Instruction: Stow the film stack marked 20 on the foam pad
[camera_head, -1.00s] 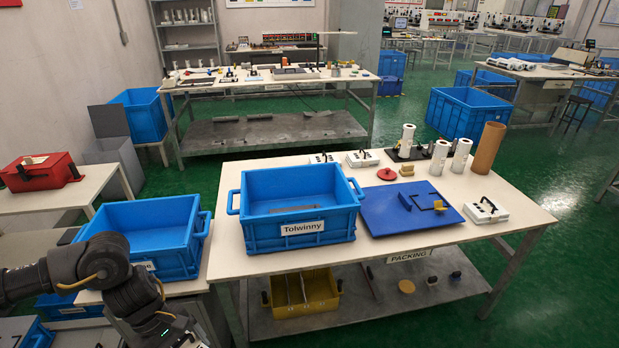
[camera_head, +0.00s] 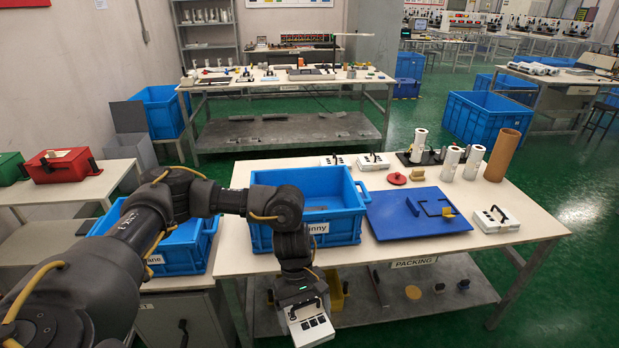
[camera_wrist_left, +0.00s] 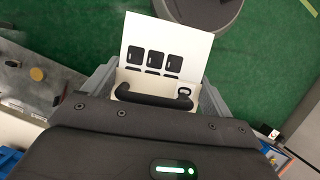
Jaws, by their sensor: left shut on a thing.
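My left gripper (camera_head: 299,299) is shut on the black handle of a white film stack (camera_head: 311,328) with black key pads. It holds the stack in front of the packing table's near edge. The stack also shows in the left wrist view (camera_wrist_left: 165,48) between the grey fingers, above the green floor. I cannot read a number on it. A flat blue pad (camera_head: 395,225), which looks like the foam pad, lies on the table to the right, apart from the gripper. My right gripper is not in view.
A blue crate (camera_head: 345,233) stands left of the pad, partly behind my arm. Similar white stacks sit right of the pad (camera_head: 496,220) and behind it (camera_head: 373,161). White rolls (camera_head: 450,163) and a brown tube (camera_head: 502,155) stand at the back right.

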